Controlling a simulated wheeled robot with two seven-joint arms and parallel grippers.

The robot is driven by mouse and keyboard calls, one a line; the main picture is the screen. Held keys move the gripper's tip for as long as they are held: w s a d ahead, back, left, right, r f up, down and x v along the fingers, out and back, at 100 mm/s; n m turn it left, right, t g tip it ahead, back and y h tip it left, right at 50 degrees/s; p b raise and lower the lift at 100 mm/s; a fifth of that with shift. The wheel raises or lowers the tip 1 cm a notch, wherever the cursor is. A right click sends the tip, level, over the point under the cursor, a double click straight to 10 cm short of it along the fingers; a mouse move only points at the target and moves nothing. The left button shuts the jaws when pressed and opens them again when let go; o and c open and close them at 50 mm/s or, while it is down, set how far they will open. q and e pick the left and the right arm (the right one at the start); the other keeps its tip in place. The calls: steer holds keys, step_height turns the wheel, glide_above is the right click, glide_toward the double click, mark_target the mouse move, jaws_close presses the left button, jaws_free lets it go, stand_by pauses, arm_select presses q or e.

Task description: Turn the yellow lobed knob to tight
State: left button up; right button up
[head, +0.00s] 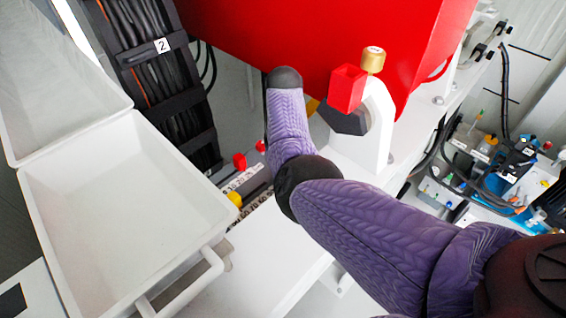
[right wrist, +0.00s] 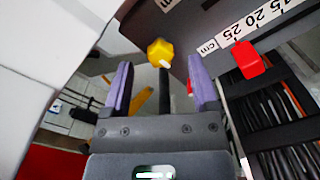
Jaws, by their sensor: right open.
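The yellow lobed knob (right wrist: 160,52) shows in the right wrist view, a little beyond the fingertips and roughly centred between them. It has a pale mark on its face, and a dark rod shows below it. In the head view the yellow knob (head: 235,198) is partly visible beside the ruled scale. My right gripper (right wrist: 160,78) is open, with its two purple fingers apart and nothing between them. I cannot tell whether a finger touches the knob. In the head view my purple right arm hides the right gripper. My left gripper is not in view.
A ruled scale (right wrist: 245,30) with a red pointer (right wrist: 248,60) lies close to the right of the knob. A white bin (head: 110,215) stands at the left. A large red housing (head: 310,35) and a white bracket (head: 375,130) with a red block lie beyond my arm.

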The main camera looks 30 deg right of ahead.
step_height(320, 180, down, 2)
steer(key=shift+f, duration=0.15)
steer(key=c, duration=1)
jaws_close()
